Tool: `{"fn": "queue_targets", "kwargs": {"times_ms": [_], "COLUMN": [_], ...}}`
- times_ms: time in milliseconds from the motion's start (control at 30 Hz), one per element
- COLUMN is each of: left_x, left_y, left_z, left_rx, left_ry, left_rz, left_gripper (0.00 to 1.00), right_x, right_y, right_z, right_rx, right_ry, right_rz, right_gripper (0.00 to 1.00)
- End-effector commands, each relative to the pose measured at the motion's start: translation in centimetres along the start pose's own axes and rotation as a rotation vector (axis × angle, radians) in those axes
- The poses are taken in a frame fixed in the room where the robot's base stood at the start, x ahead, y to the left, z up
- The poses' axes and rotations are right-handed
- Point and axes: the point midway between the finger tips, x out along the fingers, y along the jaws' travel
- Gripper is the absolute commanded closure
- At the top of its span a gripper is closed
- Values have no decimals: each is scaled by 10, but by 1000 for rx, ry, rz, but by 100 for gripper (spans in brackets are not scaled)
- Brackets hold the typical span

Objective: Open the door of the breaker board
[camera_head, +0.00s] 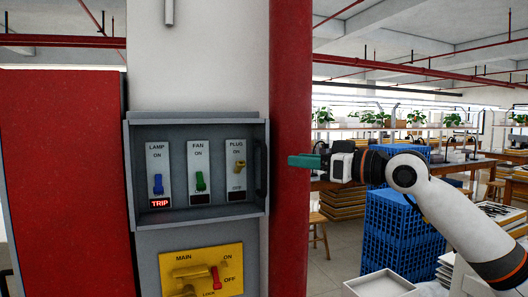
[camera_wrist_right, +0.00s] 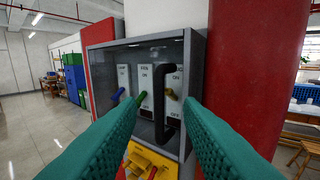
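The breaker board (camera_head: 131,150) is a grey box on a white column. Its clear door looks shut, with a black handle (camera_head: 261,171) at the right edge. Behind the door are a blue lamp switch (camera_head: 158,184) over a lit red TRIP sign, a green fan switch (camera_head: 200,181) and a yellow plug switch (camera_head: 239,166). My right gripper (camera_head: 291,161) is right of the handle in the head view. In the right wrist view its green fingers are open, and the black handle (camera_wrist_right: 162,104) shows ahead between them, not gripped. My left gripper is not in view.
A red pipe (camera_head: 290,80) stands just right of the board. A yellow main switch panel (camera_head: 202,255) with a red lever is below. A red panel (camera_head: 65,180) stands at the left. Blue crates (camera_head: 395,235) and tables are behind my right arm.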

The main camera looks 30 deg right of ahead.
Motion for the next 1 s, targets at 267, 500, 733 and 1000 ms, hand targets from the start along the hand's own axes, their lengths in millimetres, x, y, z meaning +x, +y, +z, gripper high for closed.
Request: {"fn": "queue_targets", "kwargs": {"times_ms": [267,500,733,1000], "left_x": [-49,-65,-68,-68], "left_y": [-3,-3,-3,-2], "left_z": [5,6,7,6], "left_rx": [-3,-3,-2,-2], "left_ry": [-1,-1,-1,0], "left_rz": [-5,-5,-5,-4], "left_gripper": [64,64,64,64], "right_x": [54,93,106,106], "right_y": [3,1,1,1], "right_z": [9,4,1,0], "right_rx": [2,1,-3,-3], "right_ry": [-2,-1,1,1], "right_rz": [7,3,1,1], "right_gripper": [67,67,67,72]}}
